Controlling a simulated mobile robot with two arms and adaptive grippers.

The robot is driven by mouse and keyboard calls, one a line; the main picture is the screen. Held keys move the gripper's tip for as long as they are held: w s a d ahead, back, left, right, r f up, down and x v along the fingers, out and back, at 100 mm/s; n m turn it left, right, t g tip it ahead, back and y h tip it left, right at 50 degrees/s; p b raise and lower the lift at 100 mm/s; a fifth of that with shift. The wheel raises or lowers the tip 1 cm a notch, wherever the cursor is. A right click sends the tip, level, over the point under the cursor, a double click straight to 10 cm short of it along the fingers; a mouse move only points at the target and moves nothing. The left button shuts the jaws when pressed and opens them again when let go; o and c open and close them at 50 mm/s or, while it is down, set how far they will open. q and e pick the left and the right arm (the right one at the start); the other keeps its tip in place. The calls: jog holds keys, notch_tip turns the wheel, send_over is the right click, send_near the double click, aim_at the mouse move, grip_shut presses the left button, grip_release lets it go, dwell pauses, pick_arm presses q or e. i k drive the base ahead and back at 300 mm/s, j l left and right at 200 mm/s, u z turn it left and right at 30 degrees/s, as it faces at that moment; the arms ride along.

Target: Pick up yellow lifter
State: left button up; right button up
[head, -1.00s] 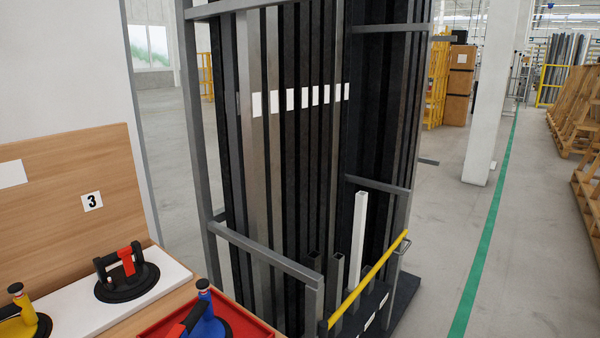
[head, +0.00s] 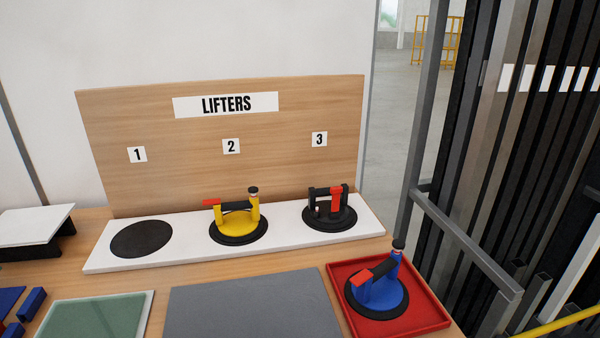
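The yellow lifter (head: 238,222) stands on a black round pad at spot 2 of the white lifter shelf (head: 103,263), under the LIFTERS sign (head: 226,104). It has a yellow body, a red lever on its left and a black knob on its right post. A black lifter with a red lever (head: 330,208) stands to its right at spot 3. Spot 1 holds only a flat black disc (head: 141,239). A blue lifter (head: 377,285) sits in a red tray (head: 437,316) in front on the right. Neither of my grippers shows in the head view.
A grey mat (head: 252,308) and a green glass pane (head: 95,316) lie on the wooden bench in front of the shelf. Blue blocks (head: 30,304) lie at the far left. A metal rack (head: 465,243) with upright profiles stands close on the right.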

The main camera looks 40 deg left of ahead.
aim_at(238, 226)
jog(key=u, duration=1.65)
jog(key=l, duration=0.4)
jog(key=i+l+u, duration=0.1)
jog(key=l, duration=0.3)
